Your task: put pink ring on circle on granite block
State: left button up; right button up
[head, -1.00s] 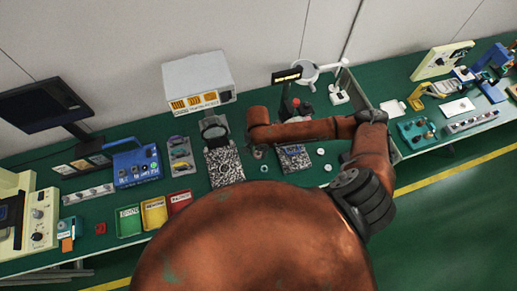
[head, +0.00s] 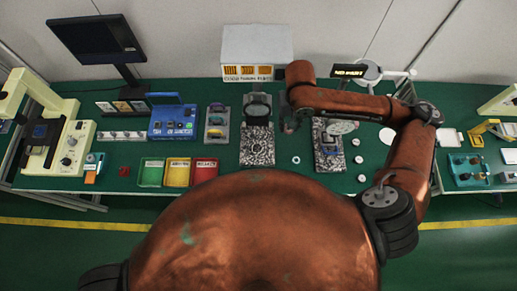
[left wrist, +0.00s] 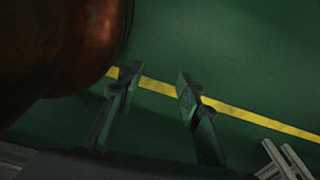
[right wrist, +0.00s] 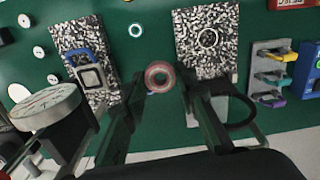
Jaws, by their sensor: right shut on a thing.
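The pink ring (right wrist: 158,77) is held between the fingertips of my right gripper (right wrist: 157,85), which is shut on it. In the head view my right gripper (head: 290,124) hangs just right of a speckled granite block (head: 249,135); the ring cannot be made out there. The block also shows in the right wrist view (right wrist: 188,28), ahead and to the right of the ring, with a light circle (right wrist: 208,48) on its top. Nothing sits in the circle. My left gripper (left wrist: 158,88) is open and empty above the green floor.
A second speckled block (right wrist: 73,38) carries a blue-handled part. Small pale rings (head: 296,160) lie on the green bench between and beside the blocks. A round mirror-like disc on a stand (head: 258,107) stands behind the granite block. Coloured bins (head: 177,173) stand to the left.

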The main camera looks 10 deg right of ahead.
aim_at(257, 148)
jog(key=z, duration=0.05)
jog(key=k, duration=1.05)
jog(key=u, duration=0.95)
jog(key=i, duration=1.2)
jog(key=z, duration=0.9)
